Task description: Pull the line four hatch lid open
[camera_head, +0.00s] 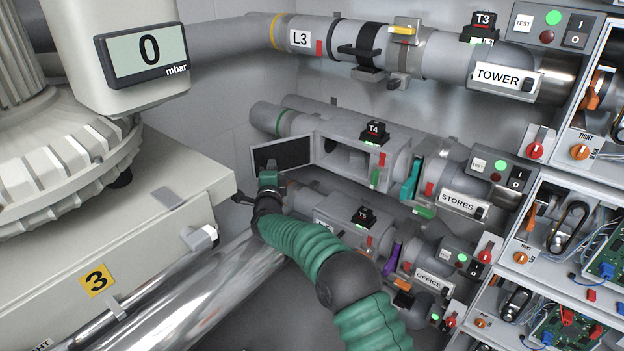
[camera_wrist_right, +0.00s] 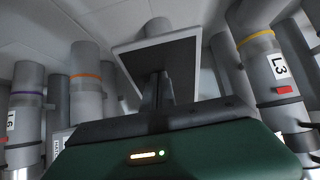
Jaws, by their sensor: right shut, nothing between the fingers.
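The line four hatch lid (camera_head: 290,152) is a flat panel with a dark inner face and a light rim. It stands swung out to the left of the grey T4 hatch box (camera_head: 347,157), whose opening shows. In the right wrist view the lid (camera_wrist_right: 182,62) is straight ahead, behind the fingertips. My right gripper (camera_head: 268,168), on the green arm, is at the lid's lower left part. Its dark fingers (camera_wrist_right: 157,88) are shut with nothing between them. Whether they touch the lid I cannot tell. My left gripper is not in view.
The L3 pipe (camera_head: 240,38) runs above, and the T5 hatch box (camera_head: 352,228) sits below right of my gripper. Open circuit cabinets (camera_head: 570,215) stand at the right.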

